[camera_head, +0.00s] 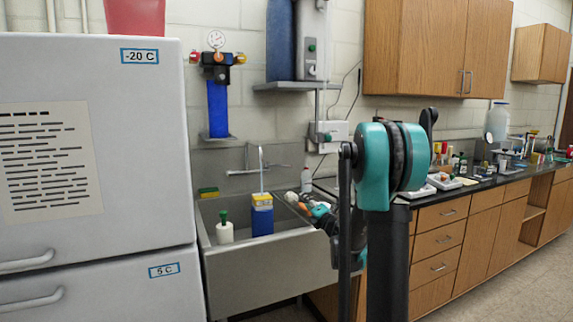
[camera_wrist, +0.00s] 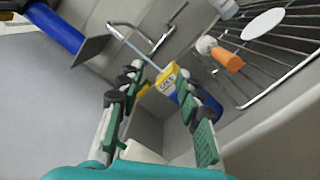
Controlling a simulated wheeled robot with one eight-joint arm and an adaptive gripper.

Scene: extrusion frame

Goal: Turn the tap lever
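The chrome tap (camera_head: 258,171) is on the wall behind the steel sink (camera_head: 265,268). It also shows at the top of the wrist view (camera_wrist: 124,25). I cannot clearly tell its lever from the other pipes. My gripper (camera_head: 318,209) is over the right side of the sink, partly hidden behind my arm. In the wrist view my gripper (camera_wrist: 158,82) has its two fingers spread apart with nothing held between them. The tap lies beyond the fingertips and does not touch them.
A blue container with a yellow top (camera_head: 262,214) stands in the sink, beside a white bottle with a green cap (camera_head: 224,228). A sponge (camera_head: 208,192) lies on the rim. A fridge (camera_head: 95,150) stands left.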

